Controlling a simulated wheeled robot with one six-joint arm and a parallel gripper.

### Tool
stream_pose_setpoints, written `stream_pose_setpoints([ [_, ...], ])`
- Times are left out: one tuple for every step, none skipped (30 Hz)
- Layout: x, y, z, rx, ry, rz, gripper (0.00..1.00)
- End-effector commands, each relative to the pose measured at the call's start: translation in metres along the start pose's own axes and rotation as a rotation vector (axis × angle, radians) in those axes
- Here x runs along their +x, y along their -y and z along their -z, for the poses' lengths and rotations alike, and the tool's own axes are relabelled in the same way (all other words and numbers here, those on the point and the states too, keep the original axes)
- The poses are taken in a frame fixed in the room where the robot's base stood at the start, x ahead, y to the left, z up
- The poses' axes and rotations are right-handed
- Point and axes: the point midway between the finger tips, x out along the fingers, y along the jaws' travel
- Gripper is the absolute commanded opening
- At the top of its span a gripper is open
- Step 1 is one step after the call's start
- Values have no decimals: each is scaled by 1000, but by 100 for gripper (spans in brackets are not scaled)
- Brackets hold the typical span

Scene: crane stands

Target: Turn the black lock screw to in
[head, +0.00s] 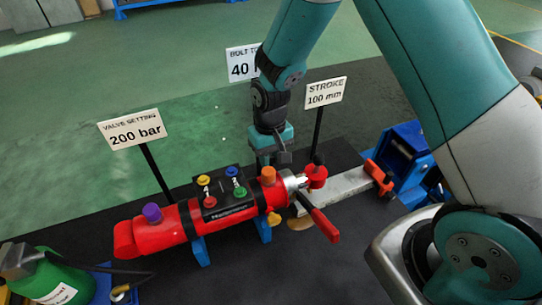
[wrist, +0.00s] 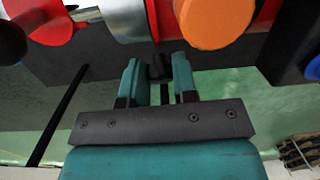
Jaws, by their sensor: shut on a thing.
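My gripper (wrist: 157,80) has its two teal fingers on either side of a small black part, the black lock screw (wrist: 159,67). The gripper is shut on the screw. The screw sits beside the silver collar and the orange cap (wrist: 215,20) of the red cylinder. In the head view my gripper (head: 264,158) reaches down behind the red cylinder (head: 160,232), near its orange cap. The screw is hidden there. How far in the screw sits cannot be told.
A red-handled lever (head: 323,224) points forward from the cylinder's right end. A red collar with a black knob (head: 318,160) stands close right of my gripper. Signs on posts, "200 bar" (head: 136,131) and "100 mm" (head: 325,92), rise behind. A green bottle (head: 62,280) is front left.

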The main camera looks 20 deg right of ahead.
Motion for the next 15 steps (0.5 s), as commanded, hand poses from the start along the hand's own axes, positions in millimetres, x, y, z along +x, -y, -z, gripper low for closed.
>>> stream_pose_setpoints([
  [-1,1,0,38,-2,-20,3],
  [-1,2,0,64,-1,-31,3],
  [-1,1,0,99,-1,-48,3],
  [-1,2,0,125,0,-59,3],
  [0,2,0,150,-1,-71,3],
  [0,2,0,184,-1,-87,3],
  [0,2,0,210,-1,-98,3],
  [0,2,0,236,-1,-110,3],
  [0,3,1,268,-1,-124,3],
  [0,3,1,292,-2,-135,3],
  [0,3,1,315,-2,-146,3],
  [0,3,1,345,-1,-159,3],
  [0,3,1,366,-1,-169,3],
  [0,3,1,388,-2,-179,3],
  [0,3,1,415,-2,-190,3],
])
